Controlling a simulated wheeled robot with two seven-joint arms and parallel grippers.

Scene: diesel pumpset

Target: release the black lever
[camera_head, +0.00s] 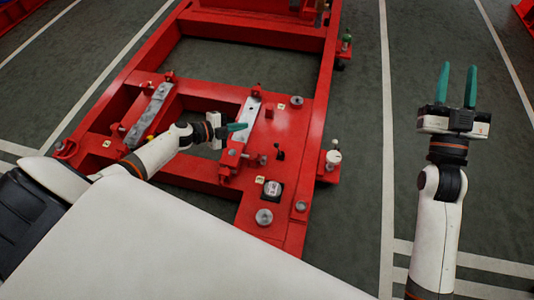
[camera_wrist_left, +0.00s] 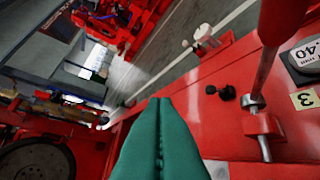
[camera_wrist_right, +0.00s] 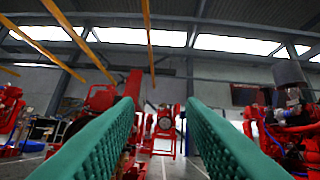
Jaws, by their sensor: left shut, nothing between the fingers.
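The black lever (camera_head: 279,153) is a small dark piece on the red frame's deck, right of my left gripper (camera_head: 240,127) in the head view. In the left wrist view a small black knob-ended part (camera_wrist_left: 226,93), apparently this lever, stands on the red surface, right of the fingertips and apart from them. My left gripper's green fingers (camera_wrist_left: 160,105) are pressed together with nothing between them, above the deck. My right gripper (camera_head: 458,72) is open and empty over the floor at the right; its parted fingers also show in the right wrist view (camera_wrist_right: 160,112).
The red frame (camera_head: 316,110) has a metal bar (camera_head: 245,118) beside my left gripper. A round gauge (camera_head: 272,189) sits nearer me. The grey floor (camera_head: 430,30) around my right gripper is clear.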

